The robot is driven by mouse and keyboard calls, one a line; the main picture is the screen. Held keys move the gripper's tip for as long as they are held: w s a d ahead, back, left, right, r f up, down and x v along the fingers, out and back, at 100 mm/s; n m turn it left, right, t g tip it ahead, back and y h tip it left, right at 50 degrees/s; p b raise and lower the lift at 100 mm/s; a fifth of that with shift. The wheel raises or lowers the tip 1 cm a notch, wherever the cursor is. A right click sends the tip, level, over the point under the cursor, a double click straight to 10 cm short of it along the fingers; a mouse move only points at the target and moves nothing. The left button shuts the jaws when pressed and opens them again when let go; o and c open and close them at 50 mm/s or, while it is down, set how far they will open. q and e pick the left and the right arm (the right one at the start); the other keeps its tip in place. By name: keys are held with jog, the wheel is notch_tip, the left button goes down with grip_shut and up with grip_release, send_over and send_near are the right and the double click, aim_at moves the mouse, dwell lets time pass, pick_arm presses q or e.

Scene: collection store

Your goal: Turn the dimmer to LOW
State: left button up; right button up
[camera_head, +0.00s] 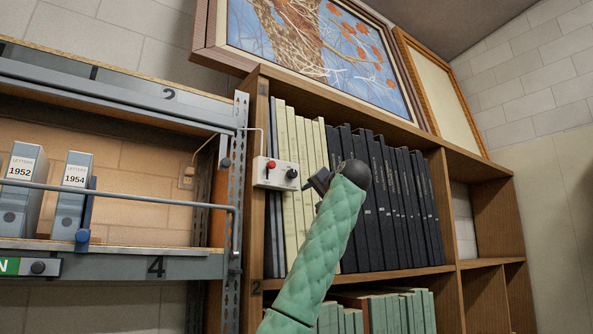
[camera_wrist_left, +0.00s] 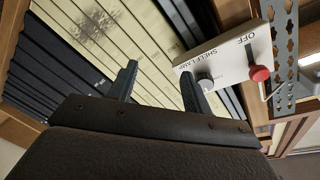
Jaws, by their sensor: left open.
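A small white control box (camera_head: 274,176) is fixed on the bookcase's left upright. It has a red knob (camera_head: 271,166) on its left and a dark round knob (camera_head: 292,173) on its right. In the left wrist view the box (camera_wrist_left: 222,62) reads "OFF" and "SHELF LAMP"; the red knob (camera_wrist_left: 259,74) is near "OFF" and the dark knob (camera_wrist_left: 207,85) is nearer my fingers. A LOW mark is not readable. My left gripper (camera_head: 313,183) is open and empty, just right of the box. In the wrist view one finger of the gripper (camera_wrist_left: 160,75) is close beside the dark knob; contact cannot be told.
Cream and dark binders (camera_head: 385,195) fill the bookcase shelf behind my gripper. A metal rack (camera_head: 150,262) with grey letter boxes (camera_head: 70,200) stands at left, its perforated post (camera_head: 235,200) near the box. Framed pictures (camera_head: 320,45) rest on top. The right compartments look mostly empty.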

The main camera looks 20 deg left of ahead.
pick_arm(q)
jog(key=y, duration=0.1)
send_near(294, 173)
jog(key=shift+n, duration=0.4)
jog(key=p+x, duration=0.2)
jog(key=x, duration=0.1)
jog(key=p+x, duration=0.2)
jog(key=x, duration=0.1)
jog(key=shift+w+a+r+p, duration=0.15)
jog(key=shift+a+r+p, duration=0.1)
jog(key=shift+p, duration=0.1)
jog(key=shift+w+a+f+p, duration=0.25)
jog(key=shift+w+a+p, duration=0.1)
jog(key=shift+w+a, duration=0.2)
pick_arm(e)
jog(key=s+d+r, duration=0.1)
jog(key=s+r, duration=0.2)
jog(key=s, duration=0.2)
jog(key=shift+r, duration=0.35)
pick_arm(q)
jog(key=c, duration=1)
jog(key=shift+o, duration=0.2)
pick_arm(e)
jog(key=shift+f, duration=0.1)
